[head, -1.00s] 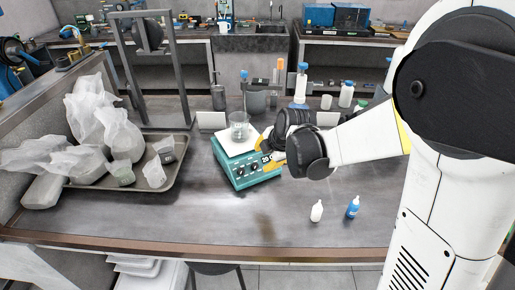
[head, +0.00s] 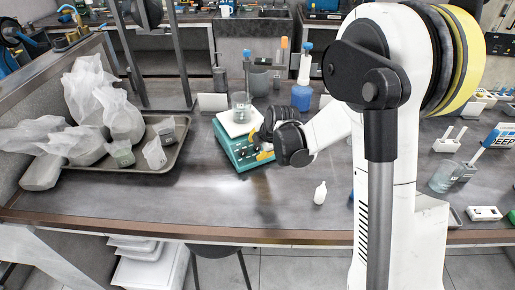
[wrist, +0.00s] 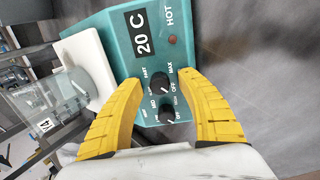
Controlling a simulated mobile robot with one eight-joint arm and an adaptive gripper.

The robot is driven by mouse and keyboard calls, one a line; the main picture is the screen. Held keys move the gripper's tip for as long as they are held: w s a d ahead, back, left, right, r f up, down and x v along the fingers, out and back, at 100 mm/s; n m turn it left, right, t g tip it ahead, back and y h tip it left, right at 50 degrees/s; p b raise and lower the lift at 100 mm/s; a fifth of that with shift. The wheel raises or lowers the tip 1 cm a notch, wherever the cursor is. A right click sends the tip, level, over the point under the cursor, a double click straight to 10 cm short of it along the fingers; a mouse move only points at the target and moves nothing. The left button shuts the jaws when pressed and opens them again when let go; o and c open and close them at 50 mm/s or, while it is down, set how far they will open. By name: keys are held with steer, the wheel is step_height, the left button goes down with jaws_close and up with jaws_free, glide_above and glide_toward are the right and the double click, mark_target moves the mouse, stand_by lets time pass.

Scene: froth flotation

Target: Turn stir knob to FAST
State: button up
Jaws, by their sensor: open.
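The teal hotplate stirrer (head: 228,145) stands on the bench with a clear beaker (head: 240,107) on its white top plate. The wrist view shows its front panel (wrist: 148,60) with two black knobs, one nearer the display (wrist: 160,83) and one farther from it (wrist: 168,115). Small FAST, MED, OFF and MAX labels surround them; which set belongs to which knob is hard to read. My gripper (wrist: 160,82) is open, its yellow fingers on either side of the knobs, apparently touching neither. It also shows at the stirrer's right front in the head view (head: 260,147).
A display reads 20 C (wrist: 142,32) beside a HOT lamp. A tray (head: 165,165) with bags and small cups lies left. A white bottle (head: 320,193) stands right of the stirrer. Bottles stand behind it. The bench front is clear.

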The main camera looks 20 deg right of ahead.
jaws_close()
